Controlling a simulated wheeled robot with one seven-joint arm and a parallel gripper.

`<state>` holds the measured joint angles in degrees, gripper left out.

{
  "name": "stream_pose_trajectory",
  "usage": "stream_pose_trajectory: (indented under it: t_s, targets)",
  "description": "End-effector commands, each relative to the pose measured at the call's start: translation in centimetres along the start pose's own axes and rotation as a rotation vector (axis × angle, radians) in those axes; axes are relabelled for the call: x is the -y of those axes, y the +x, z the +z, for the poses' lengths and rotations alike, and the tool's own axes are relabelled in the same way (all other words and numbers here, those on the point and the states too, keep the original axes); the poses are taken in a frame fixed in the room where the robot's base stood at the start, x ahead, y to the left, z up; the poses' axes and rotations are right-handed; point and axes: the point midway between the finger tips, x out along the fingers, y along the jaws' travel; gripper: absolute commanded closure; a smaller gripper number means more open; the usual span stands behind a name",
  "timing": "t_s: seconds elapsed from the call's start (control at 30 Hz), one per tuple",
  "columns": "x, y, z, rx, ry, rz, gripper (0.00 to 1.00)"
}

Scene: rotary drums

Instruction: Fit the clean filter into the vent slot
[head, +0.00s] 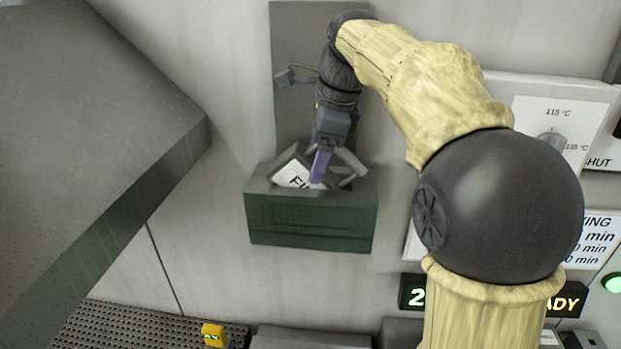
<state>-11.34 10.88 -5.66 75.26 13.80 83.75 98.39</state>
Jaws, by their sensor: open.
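A filter (292,175) with a white face and dark printed letters, of which "FI" can be read, sits tilted in the opening of a dark green box on the wall, the vent slot (310,220). The filter's lower part is hidden inside the box. My gripper (322,172) is over the opening, pointing down, with its fingers open. A purple part of it overlaps the right side of the filter in the picture. I cannot tell whether it touches the filter.
A large grey panel (90,130) juts in at the left. A dial plate (560,125) and lit displays (412,293) are on the wall at the right, partly behind my arm. A yellow object (212,335) sits on perforated mesh (140,325) below.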

Motion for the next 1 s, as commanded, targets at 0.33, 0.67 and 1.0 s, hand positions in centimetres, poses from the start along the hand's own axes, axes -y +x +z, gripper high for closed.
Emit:
stream_pose_trajectory:
  t_s: [0.33,0.67,1.0]
  targets:
    - [0.01,-0.05,-0.01,0.0,0.0,-0.001,0.25]
    - [0.02,-0.05,-0.02,0.0,0.001,-0.001,0.74]
    - [0.05,-0.13,0.01,0.0,-0.001,-0.003,1.0]
